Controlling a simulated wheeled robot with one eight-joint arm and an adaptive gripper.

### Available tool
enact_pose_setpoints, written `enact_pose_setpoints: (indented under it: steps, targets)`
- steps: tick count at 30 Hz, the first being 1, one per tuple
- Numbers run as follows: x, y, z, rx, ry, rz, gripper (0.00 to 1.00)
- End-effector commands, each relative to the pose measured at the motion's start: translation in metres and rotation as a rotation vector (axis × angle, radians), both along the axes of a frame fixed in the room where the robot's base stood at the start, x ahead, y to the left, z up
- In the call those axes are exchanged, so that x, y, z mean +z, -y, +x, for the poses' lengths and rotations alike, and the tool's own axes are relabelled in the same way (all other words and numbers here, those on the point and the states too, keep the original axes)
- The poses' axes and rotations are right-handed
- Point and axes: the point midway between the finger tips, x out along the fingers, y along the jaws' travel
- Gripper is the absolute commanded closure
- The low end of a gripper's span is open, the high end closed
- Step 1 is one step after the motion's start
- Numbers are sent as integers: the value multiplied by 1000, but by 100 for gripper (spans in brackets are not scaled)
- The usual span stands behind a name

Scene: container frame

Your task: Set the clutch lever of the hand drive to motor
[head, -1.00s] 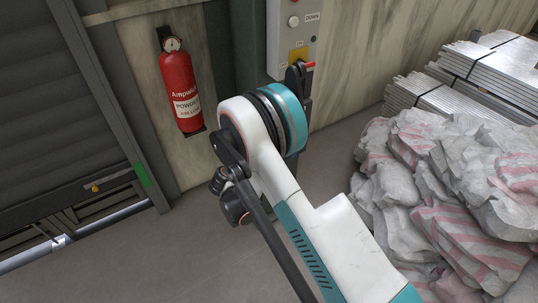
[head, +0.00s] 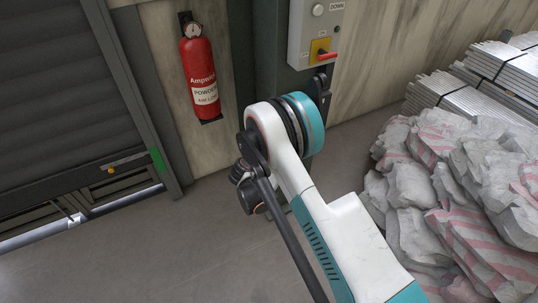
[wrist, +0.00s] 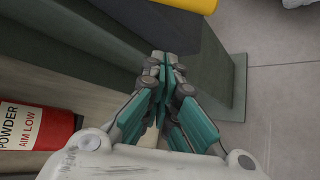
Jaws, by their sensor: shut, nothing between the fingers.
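A red-handled lever (head: 329,56) sits on a yellow plate (head: 316,48) at the bottom of a grey control box (head: 298,33) in the head view. Its handle points to the right. The small marks around it are too small to read, so I cannot tell if it is the clutch lever. My gripper (head: 323,82) is just below the lever, largely hidden behind my arm. In the wrist view my gripper (wrist: 163,62) is shut and empty. The lever does not show in the wrist view.
A red fire extinguisher (head: 199,68) hangs left of the box; it also shows in the wrist view (wrist: 35,132). A shutter (head: 55,90) is at the left. Crumpled sacks (head: 450,190) and stacked metal sheets (head: 450,98) are at the right. A yellow edge (wrist: 188,4) tops the wrist view.

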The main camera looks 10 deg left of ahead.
Motion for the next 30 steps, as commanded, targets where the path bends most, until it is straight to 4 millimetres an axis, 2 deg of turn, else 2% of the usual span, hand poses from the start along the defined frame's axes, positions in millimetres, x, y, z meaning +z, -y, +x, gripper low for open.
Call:
enact_pose_setpoints:
  steps: [1,8,12,18,30]
  targets:
    - [-8,4,9,-3,-1,0,100]
    - [-29,17,48,-3,0,-2,100]
    - [-14,30,38,0,0,0,100]
    - [-4,42,33,-1,-1,0,100]
    - [-1,45,31,0,0,0,100]
